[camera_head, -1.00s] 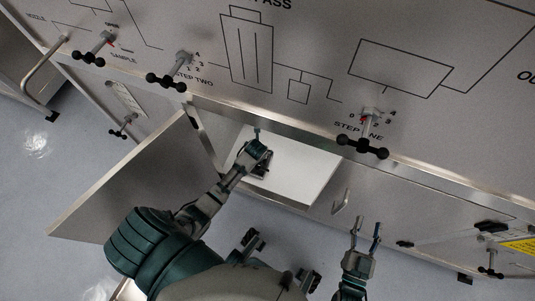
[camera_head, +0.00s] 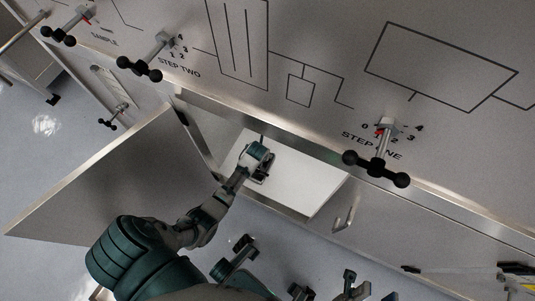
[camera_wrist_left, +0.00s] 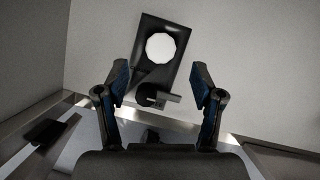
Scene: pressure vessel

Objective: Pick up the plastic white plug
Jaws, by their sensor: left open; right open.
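The white plug (camera_wrist_left: 161,47) is a round, faceted white disc set on a black rectangular block (camera_wrist_left: 148,70) in the left wrist view. My left gripper (camera_wrist_left: 160,82) is open there, its two dark fingers apart on either side of the block's near end. The plug lies beyond the fingertips, roughly centred between them, and nothing is held. In the head view my left gripper (camera_head: 261,166) is inside the open compartment, over the white shelf, and hides the plug. My right gripper (camera_head: 357,283) is open and empty at the bottom edge, partly cut off.
The open cabinet door (camera_head: 95,180) stands left of my left arm. The white shelf (camera_head: 305,187) has bare room right of my left gripper. A small metal door handle (camera_head: 343,219) is at right.

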